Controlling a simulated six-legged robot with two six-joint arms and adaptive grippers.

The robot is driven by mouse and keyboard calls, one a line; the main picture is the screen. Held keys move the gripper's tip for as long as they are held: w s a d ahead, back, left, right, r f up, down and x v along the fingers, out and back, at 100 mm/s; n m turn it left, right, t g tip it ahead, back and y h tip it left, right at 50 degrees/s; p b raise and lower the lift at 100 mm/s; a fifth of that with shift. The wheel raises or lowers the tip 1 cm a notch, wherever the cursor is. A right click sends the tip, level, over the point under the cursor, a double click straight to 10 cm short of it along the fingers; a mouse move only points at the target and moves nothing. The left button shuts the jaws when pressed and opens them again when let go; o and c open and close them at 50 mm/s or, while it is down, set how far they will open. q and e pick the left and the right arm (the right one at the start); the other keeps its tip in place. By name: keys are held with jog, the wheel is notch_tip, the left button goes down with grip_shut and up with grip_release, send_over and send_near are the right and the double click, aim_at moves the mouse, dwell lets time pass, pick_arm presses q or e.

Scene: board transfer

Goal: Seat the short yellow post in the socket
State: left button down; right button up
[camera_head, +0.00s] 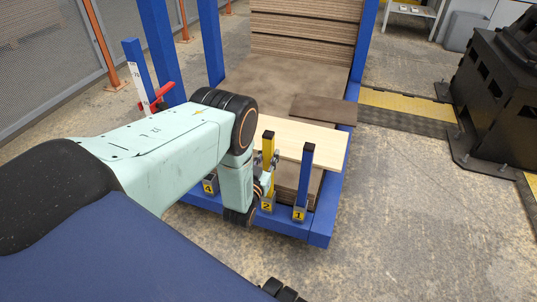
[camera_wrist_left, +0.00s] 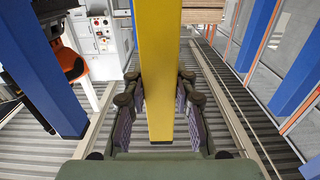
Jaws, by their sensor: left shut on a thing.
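The short yellow post (camera_head: 268,146), dark at its top, stands upright above the socket marked 2 (camera_head: 267,204) at the front of the blue frame. My left gripper (camera_head: 265,165) is shut on it, with fingers on both sides. In the left wrist view the yellow post (camera_wrist_left: 158,70) runs between the two fingers of the left gripper (camera_wrist_left: 160,98). My arm and gripper partly hide the post's lower part, so I cannot tell whether its foot is inside the socket. My right gripper is not in view.
A blue post (camera_head: 306,168) stands in the socket marked 1 (camera_head: 299,213), close to the right. The socket marked 4 (camera_head: 209,186) is to the left. A pale board (camera_head: 310,140) lies behind the posts, with a brown board (camera_head: 320,109) beyond.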

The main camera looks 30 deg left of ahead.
pick_arm(q)
jog(key=shift+f, duration=0.45)
jog(key=c, duration=1)
grip_release()
jog(key=shift+s, duration=0.1)
jog(key=v, duration=1.2)
